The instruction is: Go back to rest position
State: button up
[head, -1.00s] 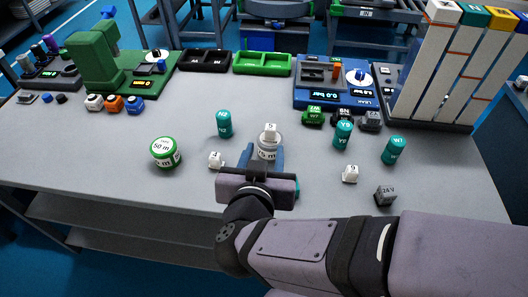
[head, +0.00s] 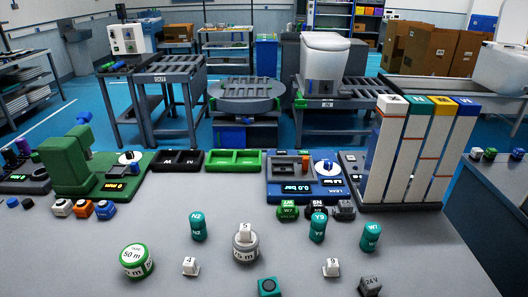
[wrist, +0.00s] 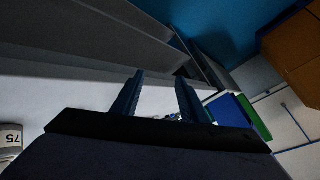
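My gripper (wrist: 162,97) shows only in the wrist view. Its two dark blue fingers stand apart with nothing between them. My arm and gripper are out of the head view. A small white block marked 5 (head: 245,229) sits on top of a grey-white roll (head: 246,250) near the middle of the table (head: 205,278).
Around the roll stand a green-white 50 m roll (head: 137,261), teal cylinders (head: 198,227), white blocks (head: 191,266) and a teal block (head: 269,287). Green and blue stations, black and green trays (head: 234,161) and a rack of tall coloured-top strips (head: 419,150) line the back.

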jog(key=s+d+f+n+g+h+p, duration=0.1)
jog(key=s+d+f+n+g+h, duration=0.2)
jog(key=s+d, duration=0.15)
jog(key=w+d+h+p, duration=0.3)
jog(key=d, duration=0.7)
jog(key=w+d+r+m+h+p, duration=0.1)
jog(key=w+d+r+m+p, duration=0.1)
jog(key=d, duration=0.5)
jog(key=w+d+r+m+p, duration=0.3)
jog(key=w+d+m+p, duration=0.1)
jog(key=d, duration=0.4)
jog(key=w+d+r+m+h+p, duration=0.1)
jog(key=w+d+r+m+p, duration=0.1)
jog(key=d, duration=0.5)
jog(key=shift+w+d+r+m+h+p, duration=0.35)
jog(key=shift+w+r+p, duration=0.3)
jog(key=shift+w+p, duration=0.7)
